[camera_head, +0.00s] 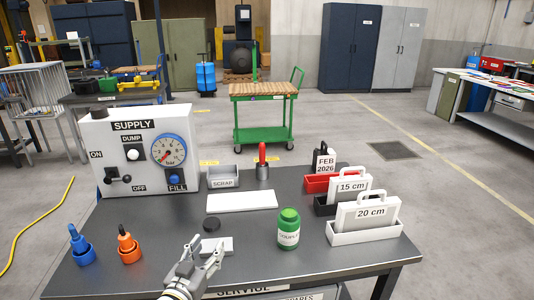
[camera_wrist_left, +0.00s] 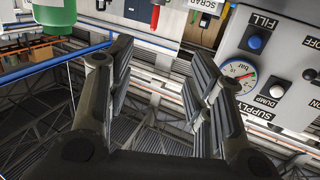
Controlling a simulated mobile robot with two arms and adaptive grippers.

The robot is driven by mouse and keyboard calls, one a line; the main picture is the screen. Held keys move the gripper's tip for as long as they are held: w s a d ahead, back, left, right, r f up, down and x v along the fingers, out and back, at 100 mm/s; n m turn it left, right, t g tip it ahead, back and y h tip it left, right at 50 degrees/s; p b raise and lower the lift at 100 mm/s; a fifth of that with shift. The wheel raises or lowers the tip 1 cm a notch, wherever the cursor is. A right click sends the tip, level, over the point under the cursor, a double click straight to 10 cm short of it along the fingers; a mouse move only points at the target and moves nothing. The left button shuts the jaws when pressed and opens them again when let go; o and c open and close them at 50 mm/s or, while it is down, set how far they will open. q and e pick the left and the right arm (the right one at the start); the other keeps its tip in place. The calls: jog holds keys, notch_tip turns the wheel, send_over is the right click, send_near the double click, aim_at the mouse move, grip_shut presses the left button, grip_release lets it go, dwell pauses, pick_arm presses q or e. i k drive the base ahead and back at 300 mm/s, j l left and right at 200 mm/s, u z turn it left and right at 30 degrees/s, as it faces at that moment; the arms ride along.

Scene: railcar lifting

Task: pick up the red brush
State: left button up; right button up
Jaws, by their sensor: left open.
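The red brush (camera_head: 262,154) stands upright at the back middle of the dark table, its lower end in a small grey holder (camera_head: 262,173). Its red handle also shows at the top of the left wrist view (camera_wrist_left: 155,16), where the scene appears upside down. My left gripper (camera_head: 208,249) is over the front of the table, well short of the brush and apart from it. Its fingers are spread, with nothing between them, and this shows in the left wrist view (camera_wrist_left: 157,58) too. My right gripper is not in view.
The supply panel (camera_head: 140,150) stands at the left. A grey scrap bin (camera_head: 223,183) is left of the brush, and a white plate (camera_head: 242,202) lies in front. A green bottle (camera_head: 288,236) stands right of my gripper. Blue (camera_head: 81,246) and orange (camera_head: 129,247) bottles are at left.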

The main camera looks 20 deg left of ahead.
aim_at(262, 147)
jog(key=i+j, duration=0.15)
jog(key=i, duration=0.55)
jog(key=i+j, duration=0.15)
jog(key=i, duration=0.5)
